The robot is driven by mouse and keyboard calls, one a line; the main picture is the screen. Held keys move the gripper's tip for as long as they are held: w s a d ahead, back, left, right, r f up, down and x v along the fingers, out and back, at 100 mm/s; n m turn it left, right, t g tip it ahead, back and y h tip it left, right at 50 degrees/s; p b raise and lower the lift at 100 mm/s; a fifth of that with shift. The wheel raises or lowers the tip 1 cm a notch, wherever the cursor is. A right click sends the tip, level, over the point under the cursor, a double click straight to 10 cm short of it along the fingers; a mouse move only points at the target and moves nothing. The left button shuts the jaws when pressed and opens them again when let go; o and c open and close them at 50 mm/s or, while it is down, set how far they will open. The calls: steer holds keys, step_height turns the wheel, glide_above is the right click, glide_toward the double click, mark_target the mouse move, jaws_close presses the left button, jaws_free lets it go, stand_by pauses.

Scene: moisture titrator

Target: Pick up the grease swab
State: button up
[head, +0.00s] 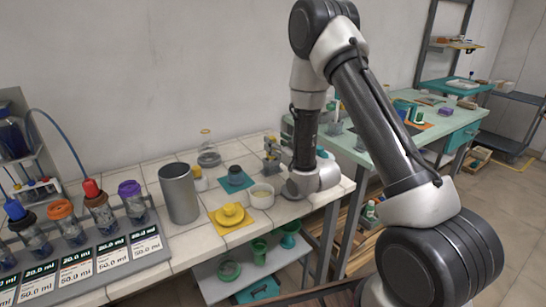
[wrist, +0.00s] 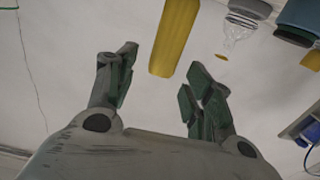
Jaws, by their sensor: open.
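My gripper (head: 272,155) is low over the back right of the white tiled bench in the head view, beside the wrist housing. In the wrist view, its two fingers (wrist: 158,88) are open and apart. A yellow upright bar (wrist: 175,36) shows between and beyond the fingertips, entering from the top edge; it touches neither finger visibly. It may be the grease swab's handle, but its head is out of view. I cannot make out the swab clearly in the head view, where the fingers are small and partly cover that spot.
A grey cylinder (head: 179,194) and a rack of capped bottles (head: 110,250) fill the left.

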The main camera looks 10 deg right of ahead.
mark_target(274, 140)
steer(key=x, duration=0.4)
steer(key=shift+c, duration=0.2)
steer(key=c, duration=1.1)
steer(key=shift+r, duration=0.15)
